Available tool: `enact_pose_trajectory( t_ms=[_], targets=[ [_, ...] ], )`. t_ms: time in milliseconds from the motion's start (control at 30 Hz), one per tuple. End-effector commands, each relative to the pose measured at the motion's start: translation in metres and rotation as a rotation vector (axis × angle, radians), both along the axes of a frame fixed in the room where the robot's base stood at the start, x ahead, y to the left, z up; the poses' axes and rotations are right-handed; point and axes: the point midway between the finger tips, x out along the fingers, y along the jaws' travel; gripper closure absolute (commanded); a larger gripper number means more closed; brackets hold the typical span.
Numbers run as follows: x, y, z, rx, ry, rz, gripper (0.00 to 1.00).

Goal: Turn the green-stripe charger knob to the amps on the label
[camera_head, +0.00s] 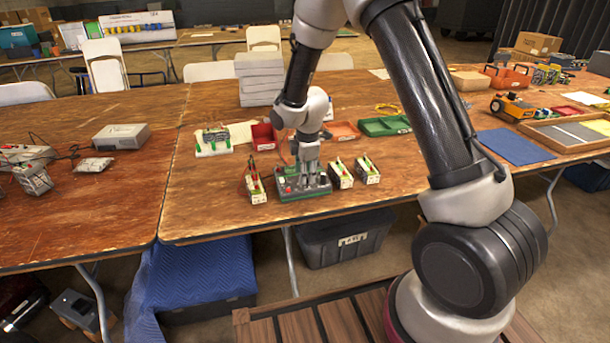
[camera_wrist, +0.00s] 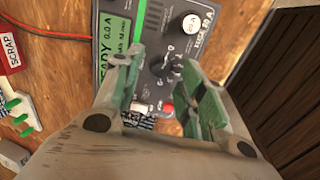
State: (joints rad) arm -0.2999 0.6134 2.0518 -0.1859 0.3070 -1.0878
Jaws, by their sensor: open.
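The charger (camera_head: 318,187) sits near the front edge of the middle table, under my gripper (camera_head: 309,163). In the wrist view its dark face carries a green stripe (camera_wrist: 143,35), a display (camera_wrist: 112,45) reading 0.0 A and READY, and a label (camera_wrist: 208,27) whose figures are too blurred to be sure of. The black charger knob (camera_wrist: 160,67) shows between and beyond my gripper's fingers (camera_wrist: 162,78). They are open, one on each side of it in the picture; whether they touch it I cannot tell. A round white part (camera_wrist: 190,22) lies further up the face.
Battery packs stand close on both sides of the charger: one at left (camera_head: 255,188), two at right (camera_head: 340,173) (camera_head: 367,170). Behind are a red bin (camera_head: 263,137) and a green tray (camera_head: 384,126). A grey box (camera_head: 121,136) is on the left table. Bare table lies front left.

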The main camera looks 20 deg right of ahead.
Motion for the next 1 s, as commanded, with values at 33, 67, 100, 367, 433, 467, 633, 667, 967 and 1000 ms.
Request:
enact_pose_trajectory(
  t_ms=[33,67,100,367,433,467,633,667,967,1000],
  targets=[
    [0.0007,-0.0002,-0.0058,-0.001,0.002,0.000,0.59],
    [0.0010,-0.0003,-0.0083,-0.001,0.002,0.000,0.59],
    [0.0016,-0.0002,-0.0107,0.000,0.002,0.000,0.59],
    [0.0025,-0.0001,-0.0137,0.000,0.000,-0.001,0.59],
    [0.0024,-0.0001,-0.0137,0.000,0.000,-0.001,0.63],
    [0.0024,-0.0001,-0.0137,0.000,0.000,-0.001,0.69],
    [0.0023,-0.0001,-0.0136,0.000,0.000,-0.001,1.00],
    [0.0023,-0.0001,-0.0136,0.000,0.000,-0.001,1.00],
    [0.0023,-0.0001,-0.0135,0.004,0.000,-0.023,1.00],
    [0.0024,-0.0001,-0.0135,0.006,0.000,-0.032,1.00]
  ],
)
